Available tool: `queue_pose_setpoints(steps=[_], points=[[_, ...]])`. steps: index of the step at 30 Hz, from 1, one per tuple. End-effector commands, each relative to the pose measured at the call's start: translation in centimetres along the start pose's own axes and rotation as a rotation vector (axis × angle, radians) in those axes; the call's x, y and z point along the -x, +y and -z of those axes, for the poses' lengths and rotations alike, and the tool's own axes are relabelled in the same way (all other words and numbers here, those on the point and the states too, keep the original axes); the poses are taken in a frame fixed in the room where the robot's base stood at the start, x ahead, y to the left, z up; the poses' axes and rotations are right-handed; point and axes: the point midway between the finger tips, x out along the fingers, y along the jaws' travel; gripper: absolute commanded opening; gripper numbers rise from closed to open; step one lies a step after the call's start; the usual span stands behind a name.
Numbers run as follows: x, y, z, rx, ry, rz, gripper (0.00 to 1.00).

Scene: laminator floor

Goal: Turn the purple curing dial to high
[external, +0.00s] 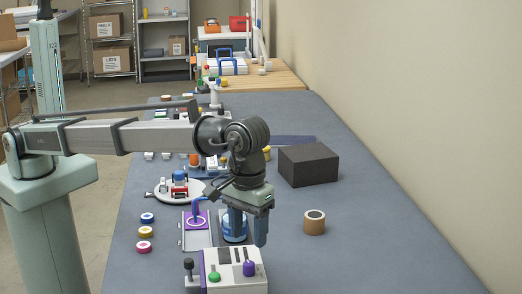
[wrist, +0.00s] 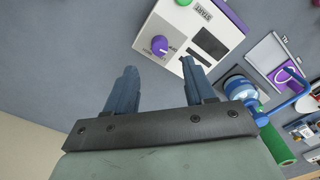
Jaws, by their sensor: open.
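The purple curing dial (external: 249,268) sits on the white control box (external: 224,283) at the front of the grey table. In the wrist view the purple dial (wrist: 160,45) lies just beyond the gap between my fingertips, with small markings beside it too blurred to read. My gripper (external: 247,241) is open and empty, pointing down above and behind the box. In the wrist view my gripper (wrist: 159,67) has its fingers apart, one on each side of the dial's line, and no contact with the dial shows. The dial's setting cannot be read.
A tape roll (external: 314,222) and black block (external: 308,165) stand right.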

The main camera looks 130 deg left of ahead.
Motion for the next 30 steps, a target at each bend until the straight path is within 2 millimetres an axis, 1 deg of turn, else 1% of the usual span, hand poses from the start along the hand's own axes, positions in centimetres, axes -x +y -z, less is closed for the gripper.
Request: queue_pose_setpoints(steps=[1,3,9,12,18,27,28,30], points=[[-1.1,-0.1,0.0,0.000,0.000,0.001,0.54],[-2.3,-0.1,0.0,-0.001,0.000,0.001,0.54],[-5.3,-0.1,0.0,-0.001,0.000,0.000,0.54],[-6.3,0.0,0.0,-0.001,0.000,0.000,0.54],[-7.4,0.0,0.0,-0.001,0.000,-0.002,0.54],[-7.6,0.0,0.0,-0.001,0.000,-0.002,0.54],[-7.6,0.0,0.0,-0.001,0.000,-0.002,0.53],[-7.5,0.0,0.0,-0.001,0.000,-0.002,0.46]])
